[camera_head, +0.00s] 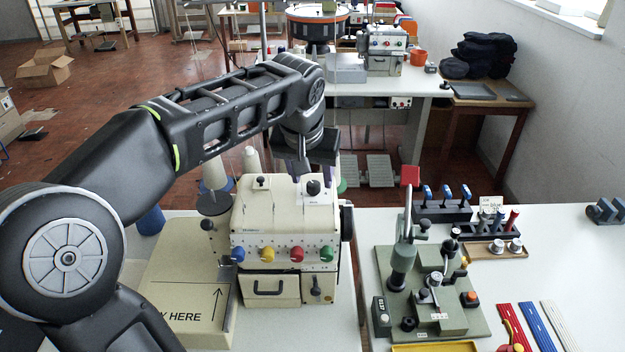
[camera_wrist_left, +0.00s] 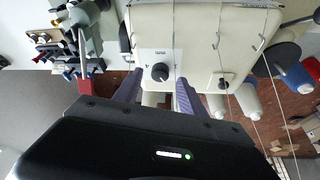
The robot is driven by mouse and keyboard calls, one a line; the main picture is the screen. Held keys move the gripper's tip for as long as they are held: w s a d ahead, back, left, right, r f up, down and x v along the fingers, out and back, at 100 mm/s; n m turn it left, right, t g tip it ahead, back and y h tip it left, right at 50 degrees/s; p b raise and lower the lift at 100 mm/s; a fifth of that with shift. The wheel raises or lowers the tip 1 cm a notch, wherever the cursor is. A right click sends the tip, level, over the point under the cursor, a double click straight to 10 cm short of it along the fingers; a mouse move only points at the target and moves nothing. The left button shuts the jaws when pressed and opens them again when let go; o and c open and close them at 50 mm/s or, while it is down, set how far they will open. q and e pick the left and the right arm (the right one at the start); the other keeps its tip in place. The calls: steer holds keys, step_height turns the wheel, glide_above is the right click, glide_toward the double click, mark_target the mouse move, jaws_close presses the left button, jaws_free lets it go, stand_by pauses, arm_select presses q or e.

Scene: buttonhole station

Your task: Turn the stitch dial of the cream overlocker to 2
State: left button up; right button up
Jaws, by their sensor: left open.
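The cream overlocker (camera_head: 285,222) stands on the white table in the middle of the head view, with colored knobs on its front. Its stitch dial (camera_head: 313,188) is a black knob on a pale plate at the top right; it also shows in the left wrist view (camera_wrist_left: 160,72). The dial's marks are too small to read. My left gripper (camera_head: 308,168) is open and points down over the machine top, just behind the dial in the head view. In the left wrist view its purple-grey fingers lie apart on either side of the dial's line, with nothing between them. Contact cannot be told.
A smaller black knob (camera_head: 262,182) sits left of the dial. Thread cones (camera_head: 214,172) and thin threads rise beside and behind the machine. A green fixture (camera_head: 430,290) with a red-topped post (camera_head: 410,176) stands close on the right.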

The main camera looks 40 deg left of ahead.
arm_select(q)
steer(key=v, duration=0.5)
steer(key=shift+s+r, duration=0.1)
steer(key=shift+r, duration=0.2)
